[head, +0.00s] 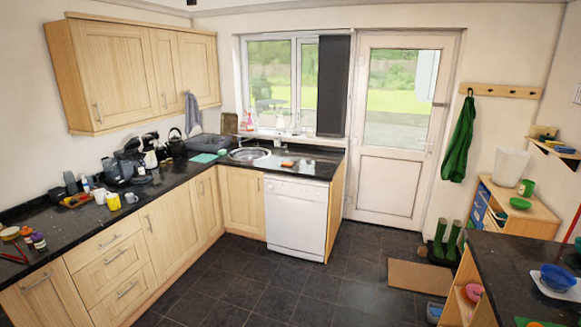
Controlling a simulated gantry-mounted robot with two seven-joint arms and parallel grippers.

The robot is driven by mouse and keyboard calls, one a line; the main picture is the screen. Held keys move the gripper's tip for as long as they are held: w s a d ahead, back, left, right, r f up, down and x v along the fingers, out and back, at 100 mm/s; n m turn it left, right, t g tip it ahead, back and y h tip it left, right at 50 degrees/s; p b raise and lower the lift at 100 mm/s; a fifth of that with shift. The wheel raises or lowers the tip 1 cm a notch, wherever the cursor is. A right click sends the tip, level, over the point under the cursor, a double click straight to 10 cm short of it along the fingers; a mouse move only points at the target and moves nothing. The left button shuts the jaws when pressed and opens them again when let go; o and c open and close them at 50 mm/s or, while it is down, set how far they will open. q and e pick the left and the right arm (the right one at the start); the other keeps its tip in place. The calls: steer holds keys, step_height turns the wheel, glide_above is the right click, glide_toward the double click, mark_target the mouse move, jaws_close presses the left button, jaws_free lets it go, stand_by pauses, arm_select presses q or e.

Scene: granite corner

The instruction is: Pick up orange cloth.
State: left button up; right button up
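A small orange item (287,163) lies on the dark worktop to the right of the round sink, above the white dishwasher. It is too small to tell for sure whether it is a cloth. No other clearly orange cloth shows. Neither of my grippers is in the head view.
The sink (249,154) is beside a teal cloth (204,158). A white dishwasher (297,217) stands under the worktop. Kettles and mugs crowd the left worktop (62,226). Another dark counter (500,262) with a blue bowl (557,278) is at right. The tiled floor (265,285) between is clear.

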stand_by(0.4)
steer(key=o, duration=1)
steer(key=shift+c, duration=0.2)
steer(key=shift+w, duration=0.1)
